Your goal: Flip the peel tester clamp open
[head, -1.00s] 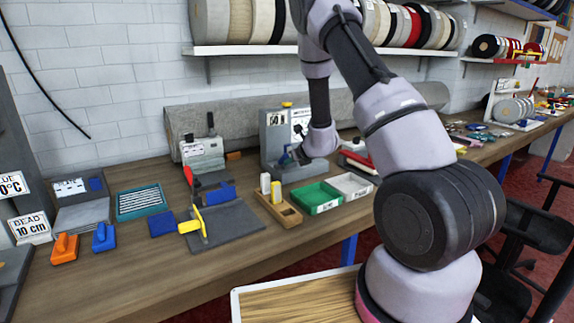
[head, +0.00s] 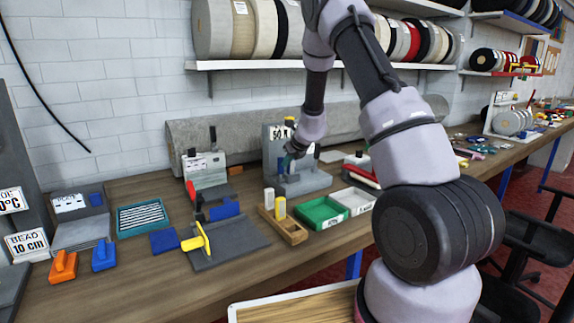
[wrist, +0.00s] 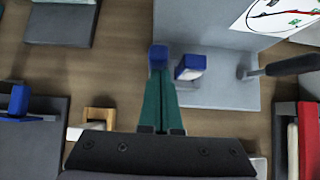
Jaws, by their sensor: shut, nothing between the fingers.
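The peel tester (head: 275,150) is a grey upright stand with a dial and a "50 N" label, on the bench in the head view. In the wrist view its grey base (wrist: 225,95) carries a small blue block with a pale face (wrist: 190,67). A second blue block (wrist: 158,55) lies right at my fingertips. Either may belong to the clamp; I cannot tell which. A dark handle (wrist: 292,65) sticks out at the right. My gripper (wrist: 160,75) has green fingers, shut and empty. In the head view my gripper (head: 293,152) is in front of the tester, partly hiding it.
A green tray (head: 322,213) and a wooden block with pegs (head: 285,228) stand in front of the tester. A grey board with a yellow handle (head: 225,245) lies to the left. A grey device with a black lever (head: 206,172) stands left of the tester.

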